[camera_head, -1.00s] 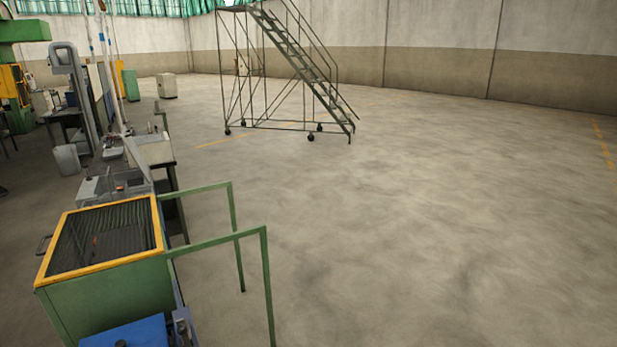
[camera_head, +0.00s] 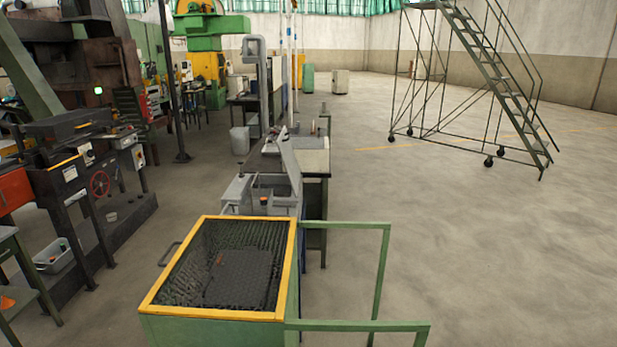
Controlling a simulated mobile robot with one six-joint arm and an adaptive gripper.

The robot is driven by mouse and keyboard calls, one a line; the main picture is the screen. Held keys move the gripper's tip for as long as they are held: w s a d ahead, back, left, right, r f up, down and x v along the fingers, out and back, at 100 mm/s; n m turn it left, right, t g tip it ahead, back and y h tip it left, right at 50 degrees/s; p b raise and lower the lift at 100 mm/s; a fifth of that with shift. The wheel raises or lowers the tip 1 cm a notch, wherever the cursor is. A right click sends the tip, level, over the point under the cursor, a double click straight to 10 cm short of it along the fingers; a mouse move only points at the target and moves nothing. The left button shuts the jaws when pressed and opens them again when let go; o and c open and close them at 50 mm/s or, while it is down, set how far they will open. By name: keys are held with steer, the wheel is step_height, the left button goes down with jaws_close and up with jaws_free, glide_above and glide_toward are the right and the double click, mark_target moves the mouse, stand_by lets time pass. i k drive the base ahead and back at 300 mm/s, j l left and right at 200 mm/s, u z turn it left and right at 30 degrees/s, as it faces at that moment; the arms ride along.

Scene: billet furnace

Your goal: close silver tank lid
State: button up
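A silver-grey tank (camera_head: 258,194) stands in the line of equipment just beyond the green, yellow-framed box. What looks like its lid (camera_head: 291,158) is a grey flat panel, tilted up and standing open at the tank's far right side. A small red-orange spot shows at the tank's near edge. My gripper and arm are not in view.
The green box (camera_head: 289,303) with a yellow-framed mesh top and green rails (camera_head: 385,270) fills the near middle. Dark machinery with a red handwheel (camera_head: 100,183) stands at left. A wheeled staircase (camera_head: 497,90) stands at the back right. The floor at right (camera_head: 520,250) is clear.

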mark_target(284, 145)
steer(key=i+l+u, duration=0.15)
steer(key=i, duration=0.35)
steer(key=i+l+u, duration=0.2)
steer(key=i, duration=0.35)
steer(key=i+l+u, duration=0.15)
steer(key=i, duration=0.35)
steer(key=i+l+z, duration=0.1)
steer(key=i, duration=1.1)
steer(key=i+l+z, duration=0.1)
steer(key=i, duration=1.15)
steer(key=l, duration=0.1)
